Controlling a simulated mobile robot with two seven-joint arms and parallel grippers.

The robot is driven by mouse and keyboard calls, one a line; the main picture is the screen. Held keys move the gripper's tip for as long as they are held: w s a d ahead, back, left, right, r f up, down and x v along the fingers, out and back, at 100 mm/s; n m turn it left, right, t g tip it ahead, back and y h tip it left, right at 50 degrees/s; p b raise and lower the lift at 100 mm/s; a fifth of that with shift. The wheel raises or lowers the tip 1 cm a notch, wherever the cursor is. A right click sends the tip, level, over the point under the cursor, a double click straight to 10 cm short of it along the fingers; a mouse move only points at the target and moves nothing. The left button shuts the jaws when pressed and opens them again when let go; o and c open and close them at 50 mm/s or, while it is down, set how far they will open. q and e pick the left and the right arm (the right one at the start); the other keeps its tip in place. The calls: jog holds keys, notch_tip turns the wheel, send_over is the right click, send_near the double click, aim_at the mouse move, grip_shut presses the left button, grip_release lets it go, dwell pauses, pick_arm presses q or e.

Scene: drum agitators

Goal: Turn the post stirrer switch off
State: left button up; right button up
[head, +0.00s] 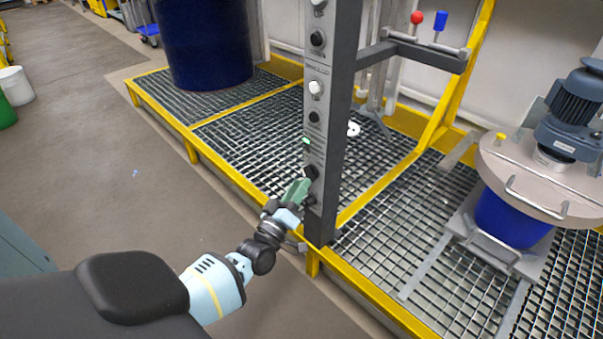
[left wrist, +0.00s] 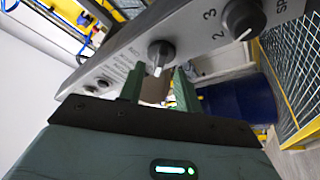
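The grey control post (head: 330,110) stands upright near the middle of the head view, with several black and white knobs and labels on its face. My left gripper (head: 304,183) is at the lower part of this face, beside a black knob (head: 311,172). My right gripper is out of view.
A yellow-framed grating platform (head: 240,125) surrounds the post. A dark blue drum (head: 205,45) stands at the back left. A blue drum with a lid and motor (head: 515,215) stands at the right. A grey side arm (head: 425,55) sticks out from the post.

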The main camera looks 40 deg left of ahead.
pick_arm(q)
jog(key=v, duration=0.5)
jog(key=shift+s+p, duration=0.15)
jog(key=shift+p, duration=0.2)
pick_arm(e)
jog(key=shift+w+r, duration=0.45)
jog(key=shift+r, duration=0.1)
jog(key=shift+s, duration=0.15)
